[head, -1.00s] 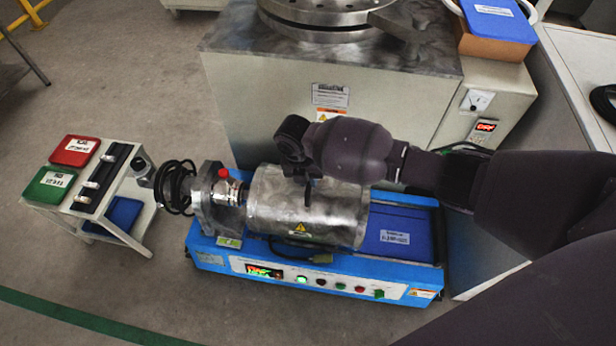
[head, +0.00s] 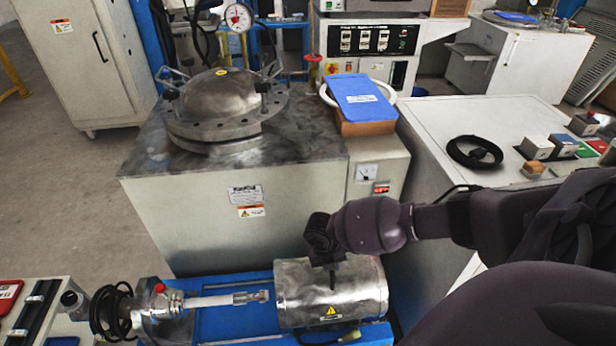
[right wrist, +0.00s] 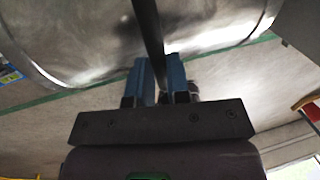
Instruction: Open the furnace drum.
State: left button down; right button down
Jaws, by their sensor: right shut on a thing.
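The furnace drum (head: 345,298) is a shiny metal cylinder with a yellow warning label, low in the head view. It sits at the right of the blue bench unit (head: 235,322). A metal rod (head: 225,299) reaches from the left end mount (head: 165,312) toward the drum and lies exposed across the gap between them. My right gripper (head: 325,262) is above the drum. In the right wrist view its blue fingers (right wrist: 158,80) are shut on the dark drum handle (right wrist: 148,30), with the drum's metal side (right wrist: 90,35) behind. My left gripper is out of view.
A large grey cabinet (head: 225,205) with a round flanged vessel (head: 222,100) stands behind the bench unit. A blue folder on a box (head: 365,105) is on its right. A white counter (head: 480,120) with a black cable coil is at the right.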

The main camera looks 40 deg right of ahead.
jog(key=shift+s+d+f, duration=0.15)
jog(key=shift+s+d, duration=0.65)
jog(key=shift+d, duration=0.2)
jog(key=c, duration=1.1)
grip_release()
jog(key=shift+w, duration=0.1)
jog(key=shift+r, duration=0.3)
notch_tip(320, 180, up, 10)
jog(key=w+a+p, duration=0.1)
jog(key=p, duration=0.2)
jog(key=shift+a, duration=0.4)
